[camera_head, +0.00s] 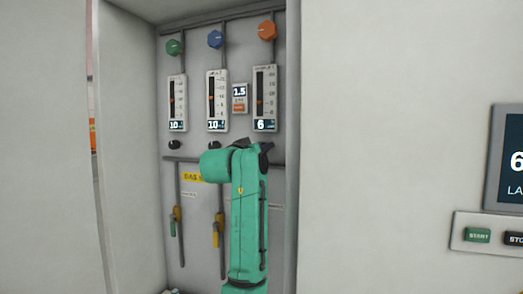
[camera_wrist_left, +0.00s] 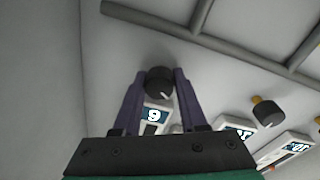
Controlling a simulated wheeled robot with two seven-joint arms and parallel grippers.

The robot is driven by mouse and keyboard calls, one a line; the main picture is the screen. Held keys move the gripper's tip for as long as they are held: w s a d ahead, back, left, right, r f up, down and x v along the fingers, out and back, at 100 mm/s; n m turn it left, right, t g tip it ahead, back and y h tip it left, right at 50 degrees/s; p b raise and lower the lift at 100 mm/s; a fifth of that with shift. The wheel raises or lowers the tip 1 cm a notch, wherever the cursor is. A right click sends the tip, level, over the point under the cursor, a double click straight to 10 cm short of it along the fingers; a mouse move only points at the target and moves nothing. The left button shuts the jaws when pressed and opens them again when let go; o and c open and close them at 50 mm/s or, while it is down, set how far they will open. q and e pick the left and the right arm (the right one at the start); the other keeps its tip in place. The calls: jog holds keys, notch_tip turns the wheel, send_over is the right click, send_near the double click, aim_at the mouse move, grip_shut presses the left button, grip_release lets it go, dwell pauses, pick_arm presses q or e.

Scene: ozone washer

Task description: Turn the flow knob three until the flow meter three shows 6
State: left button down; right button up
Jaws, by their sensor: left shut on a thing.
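Flow meter three (camera_head: 264,95) is the right-hand gauge in the recessed panel, and its display (camera_head: 264,125) reads 6. The same display shows upside down in the left wrist view (camera_wrist_left: 154,115). Flow knob three (camera_wrist_left: 159,83) is a round black knob with a white pointer mark. In the head view my arm hides this knob. My left gripper (camera_wrist_left: 160,78) is shut on it, with one dark finger on each side. In the head view my left gripper (camera_head: 255,148) is just below flow meter three. My right gripper is not in view.
Flow meters one (camera_head: 177,102) and two (camera_head: 217,100) both read 10, with black knobs below. Green, blue and orange knobs sit above the meters. Yellow-handled valves (camera_head: 218,232) are lower down. The recess's right wall is close to my arm. A START button (camera_head: 478,235) is outside at right.

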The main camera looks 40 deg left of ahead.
pick_arm(q)
jog(key=shift+f, duration=0.1)
jog(key=c, duration=0.5)
grip_release()
jog(key=shift+w, duration=0.15)
jog(key=b+v, duration=0.7)
jog(key=v, duration=0.7)
jog(key=shift+s+d, duration=0.1)
jog(key=shift+s, duration=0.15)
